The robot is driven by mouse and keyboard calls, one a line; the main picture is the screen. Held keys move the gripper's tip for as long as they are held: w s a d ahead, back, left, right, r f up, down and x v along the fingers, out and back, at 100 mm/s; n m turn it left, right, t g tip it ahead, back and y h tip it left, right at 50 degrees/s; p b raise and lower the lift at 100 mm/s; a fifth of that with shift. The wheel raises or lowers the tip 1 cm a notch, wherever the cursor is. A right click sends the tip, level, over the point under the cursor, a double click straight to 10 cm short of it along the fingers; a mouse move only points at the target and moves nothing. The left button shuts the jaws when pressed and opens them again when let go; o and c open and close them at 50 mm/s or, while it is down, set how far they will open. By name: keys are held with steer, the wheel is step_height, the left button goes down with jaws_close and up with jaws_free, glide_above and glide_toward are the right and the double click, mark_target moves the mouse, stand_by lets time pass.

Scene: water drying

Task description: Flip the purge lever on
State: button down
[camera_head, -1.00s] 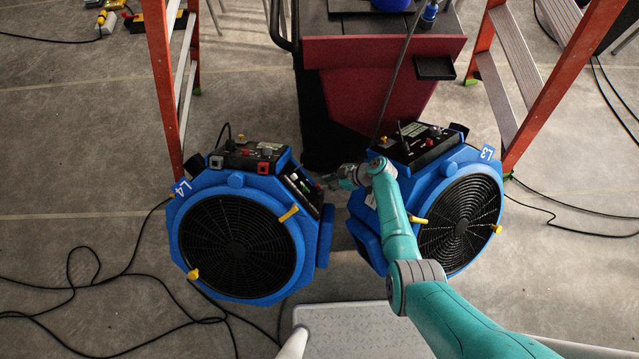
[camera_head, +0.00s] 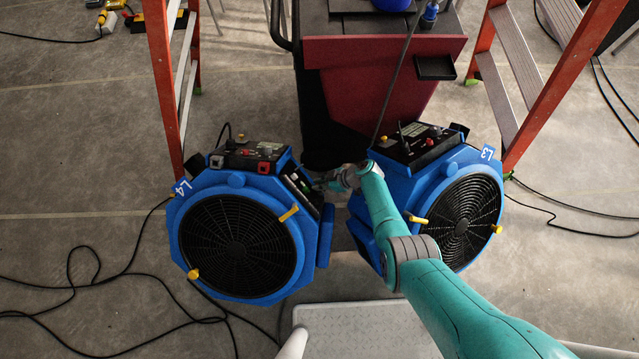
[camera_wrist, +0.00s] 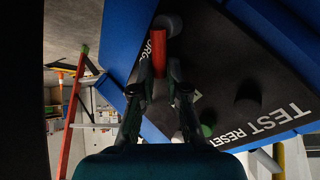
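The red lever (camera_wrist: 159,56) stands out from the dark side panel (camera_wrist: 215,75) of the blue L4 unit (camera_head: 183,245), beside partly hidden lettering that shows "RG" and "E". My gripper (camera_wrist: 160,66) has one fingertip on each side of the lever in the wrist view. The fingertips are apart, and narrow gaps seem to show beside the lever; contact is not clear. In the head view my gripper (camera_head: 326,182) is at the right side of the L4 unit. The lever cannot be made out there.
A grey knob (camera_wrist: 168,25), a green button (camera_wrist: 207,130) and a dark knob (camera_wrist: 248,100) are on the same panel, with "TEST RESET" lettering. The blue L3 unit (camera_head: 414,230) stands close on the right.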

steer(key=shift+w+a+f+m+g+h, duration=0.15)
steer(key=shift+w+m+g+h, duration=0.4)
steer(key=shift+m, duration=0.35)
steer(key=shift+s, duration=0.1)
steer(key=c, duration=1.4)
jaws_free()
steer(key=shift+c, duration=0.2)
steer(key=v, duration=1.2)
steer(key=shift+s, duration=0.15)
